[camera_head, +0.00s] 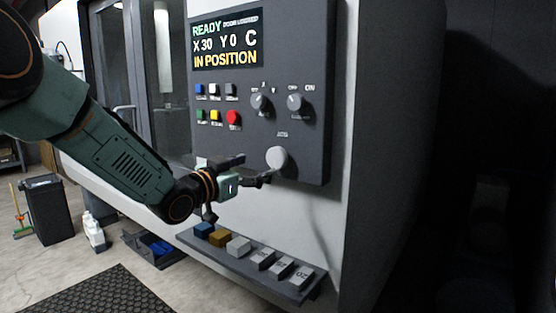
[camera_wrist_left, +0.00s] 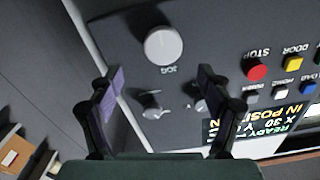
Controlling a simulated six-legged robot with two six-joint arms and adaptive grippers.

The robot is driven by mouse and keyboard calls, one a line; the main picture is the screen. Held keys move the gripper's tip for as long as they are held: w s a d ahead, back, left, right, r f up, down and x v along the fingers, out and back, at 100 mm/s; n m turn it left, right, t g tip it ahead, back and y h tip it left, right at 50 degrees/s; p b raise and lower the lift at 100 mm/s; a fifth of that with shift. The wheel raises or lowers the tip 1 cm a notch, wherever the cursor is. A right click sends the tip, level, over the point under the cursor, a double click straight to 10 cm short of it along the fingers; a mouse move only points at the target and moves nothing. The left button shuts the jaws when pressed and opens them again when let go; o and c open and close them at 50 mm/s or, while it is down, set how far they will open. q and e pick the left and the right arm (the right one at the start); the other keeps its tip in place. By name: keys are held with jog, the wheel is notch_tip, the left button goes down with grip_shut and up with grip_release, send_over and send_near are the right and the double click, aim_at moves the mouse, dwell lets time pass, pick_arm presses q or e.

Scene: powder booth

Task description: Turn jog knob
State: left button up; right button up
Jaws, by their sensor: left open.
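The jog knob (camera_head: 277,158) is a round light-grey knob low on the dark control panel (camera_head: 315,150). In the left wrist view the jog knob (camera_wrist_left: 163,45) appears upside down with its label, beyond the fingertips and roughly centred between them. My left gripper (camera_head: 254,170) is open and empty, just left of the knob in the head view. Its two fingers (camera_wrist_left: 160,80) are spread apart in the wrist view, and the knob looks clear of both. My right gripper is not in view.
Above the knob are two smaller selector knobs (camera_head: 260,101), several coloured buttons including a red stop button (camera_head: 233,118), and a display (camera_head: 226,40) reading READY and IN POSITION. A ledge (camera_head: 290,295) with several blocks juts out below. A dark bin (camera_head: 47,208) stands far left.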

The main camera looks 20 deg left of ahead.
aim_at(274, 161)
pick_arm(q)
jog(key=x, duration=0.6)
jog(key=shift+w+a+f+p, duration=0.25)
jog(key=shift+w+a+p, duration=0.1)
jog(key=shift+p, duration=0.05)
jog(key=shift+w+d, duration=0.4)
jog(key=shift+w, duration=0.3)
jog(key=shift+w+a+f, duration=0.1)
jog(key=shift+a+f, duration=0.05)
jog(key=shift+c, duration=0.7)
jog(key=shift+s, duration=0.2)
jog(key=c, duration=0.3)
jog(key=shift+w, duration=0.1)
jog(key=c, duration=0.7)
